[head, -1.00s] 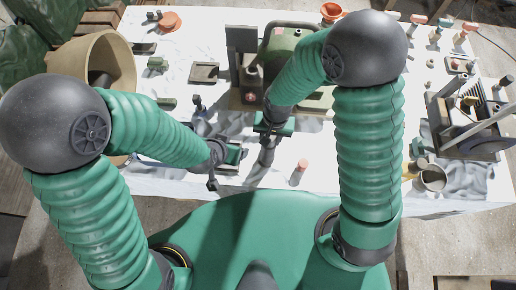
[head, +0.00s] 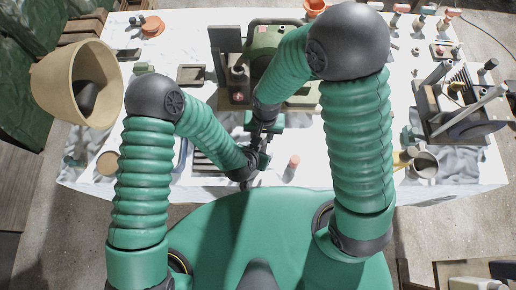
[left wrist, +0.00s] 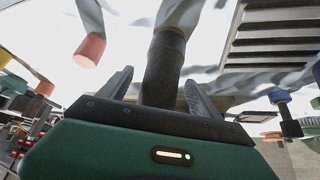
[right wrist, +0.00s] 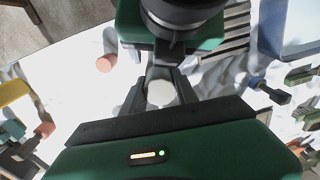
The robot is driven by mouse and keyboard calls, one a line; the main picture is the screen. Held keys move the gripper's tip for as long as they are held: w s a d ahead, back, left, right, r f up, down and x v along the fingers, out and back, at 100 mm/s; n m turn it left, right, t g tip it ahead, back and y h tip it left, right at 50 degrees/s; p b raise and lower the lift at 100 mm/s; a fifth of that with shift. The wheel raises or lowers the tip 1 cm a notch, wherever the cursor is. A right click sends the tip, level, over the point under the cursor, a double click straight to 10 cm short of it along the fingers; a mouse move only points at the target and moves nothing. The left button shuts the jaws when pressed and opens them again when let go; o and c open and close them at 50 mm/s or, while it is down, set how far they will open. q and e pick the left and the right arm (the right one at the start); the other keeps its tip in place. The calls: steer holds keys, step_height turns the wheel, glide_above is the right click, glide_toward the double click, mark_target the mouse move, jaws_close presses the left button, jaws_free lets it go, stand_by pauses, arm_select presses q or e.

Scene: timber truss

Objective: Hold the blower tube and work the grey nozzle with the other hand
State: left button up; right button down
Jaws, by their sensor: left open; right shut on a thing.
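The dark blower tube (left wrist: 163,70) stands between the fingers of my left gripper (left wrist: 160,82), with clear gaps beside them. The left gripper is open around the tube. My right gripper (right wrist: 163,78) is shut on a pale round end (right wrist: 160,93), which looks like an end of the same tube. In the right wrist view the left gripper's green body (right wrist: 205,35) is just beyond those fingers. In the head view both hands meet near the table's front edge, and the tube is mostly hidden there. I cannot tell the grey nozzle apart clearly.
A green machine (head: 268,42) stands behind the hands. A salmon cylinder (head: 292,165) stands close at their right. A large tan pot (head: 75,75) is at the far left.

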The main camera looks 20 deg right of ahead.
arm_select(q)
steer(key=shift+a, duration=0.1)
steer(key=c, duration=0.5)
arm_select(e)
steer(key=shift+a, duration=0.1)
arm_select(q)
jaws_close()
steer(key=shift+c, duration=1.3)
jaws_free()
jaws_close()
steer(key=shift+w, duration=0.1)
arm_select(e)
steer(key=c, duration=1.5)
jaws_free()
jaws_close()
